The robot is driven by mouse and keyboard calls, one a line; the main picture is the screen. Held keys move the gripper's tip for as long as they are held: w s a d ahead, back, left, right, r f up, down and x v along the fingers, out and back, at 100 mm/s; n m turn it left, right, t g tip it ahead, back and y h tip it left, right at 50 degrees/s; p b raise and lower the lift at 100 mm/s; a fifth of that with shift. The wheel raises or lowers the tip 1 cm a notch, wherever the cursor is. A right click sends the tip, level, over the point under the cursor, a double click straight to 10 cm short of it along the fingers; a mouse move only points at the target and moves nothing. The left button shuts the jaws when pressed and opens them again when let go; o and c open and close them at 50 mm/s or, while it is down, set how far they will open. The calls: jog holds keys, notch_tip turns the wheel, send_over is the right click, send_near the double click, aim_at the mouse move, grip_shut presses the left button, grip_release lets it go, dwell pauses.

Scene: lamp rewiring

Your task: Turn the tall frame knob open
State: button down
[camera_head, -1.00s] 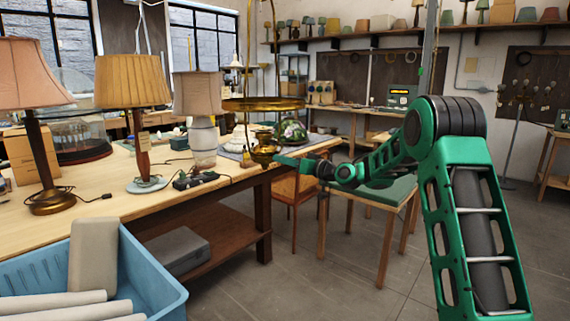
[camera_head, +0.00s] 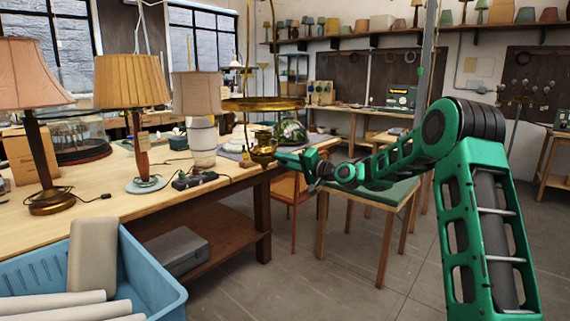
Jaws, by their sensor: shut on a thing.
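The tall brass frame (camera_head: 263,104) hangs or stands at the far end of the workbench, with a wide brass ring and a small brass body (camera_head: 263,153) below it. My gripper (camera_head: 279,158) reaches in from the right at the height of that body. Its fingertips meet the body's right side and are shut on a small part there, at the place of the knob. The knob is too small and too covered by the fingers to make out, so its turn cannot be told.
The workbench (camera_head: 110,216) carries a pink-shaded lamp (camera_head: 32,120), a pleated tan lamp (camera_head: 132,82) and a white-bodied lamp (camera_head: 202,139). A blue crate (camera_head: 150,275) with rolls stands at lower left. The right floor is clear.

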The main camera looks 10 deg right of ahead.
jog(key=shift+f+m, duration=0.15)
jog(key=shift+m, duration=0.55)
jog(key=c, duration=1.6)
grip_release()
jog(key=v, duration=1)
jog(key=shift+s+d, duration=0.25)
jog(key=shift+f, duration=0.1)
